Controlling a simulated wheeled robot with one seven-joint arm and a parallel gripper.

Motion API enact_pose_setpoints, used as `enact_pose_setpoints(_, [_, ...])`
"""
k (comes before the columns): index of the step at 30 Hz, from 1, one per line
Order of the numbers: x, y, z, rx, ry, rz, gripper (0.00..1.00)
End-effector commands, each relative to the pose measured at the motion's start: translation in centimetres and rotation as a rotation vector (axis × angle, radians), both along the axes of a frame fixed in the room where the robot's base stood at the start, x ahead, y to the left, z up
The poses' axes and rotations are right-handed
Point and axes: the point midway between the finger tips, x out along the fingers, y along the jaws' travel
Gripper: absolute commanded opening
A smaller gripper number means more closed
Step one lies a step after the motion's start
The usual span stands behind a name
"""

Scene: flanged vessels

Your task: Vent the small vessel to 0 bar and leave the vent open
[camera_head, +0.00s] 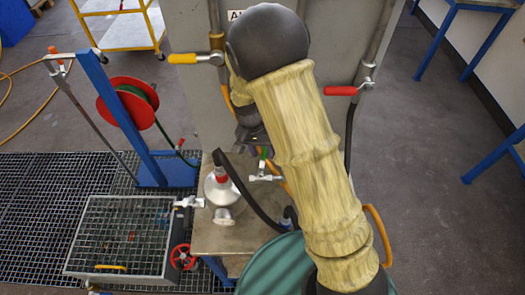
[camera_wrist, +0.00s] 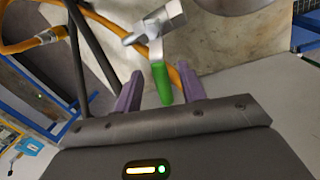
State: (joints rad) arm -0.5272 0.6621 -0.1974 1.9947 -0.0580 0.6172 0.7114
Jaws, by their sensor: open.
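The small vessel (camera_head: 223,192) is a silver flanged body standing on a bench, with a red-banded fitting and a black hose at its top. A small metal valve with a green lever (camera_head: 264,158) is to its right. In the wrist view the green lever (camera_wrist: 162,84) points toward my gripper, and its metal valve body (camera_wrist: 155,28) is beyond. My gripper (camera_wrist: 159,72) is open, with one purple finger on each side of the lever; contact cannot be told. In the head view my arm partly hides my gripper (camera_head: 250,135). No pressure reading is legible.
A grey panel behind carries a yellow-handled valve (camera_head: 195,59) and a red-handled valve (camera_head: 349,90). A grated metal bin (camera_head: 120,235) and a red handwheel (camera_head: 182,257) are left of the bench. A red hose reel (camera_head: 126,103) hangs on a blue post. A green drum (camera_head: 275,268) is in front.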

Motion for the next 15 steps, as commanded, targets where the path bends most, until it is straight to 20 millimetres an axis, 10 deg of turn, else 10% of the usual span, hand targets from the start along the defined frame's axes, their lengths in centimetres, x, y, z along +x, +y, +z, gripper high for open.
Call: enact_pose_setpoints(15, [0.5, 1.3, 6.7, 0.001, -0.002, 0.000, 0.40])
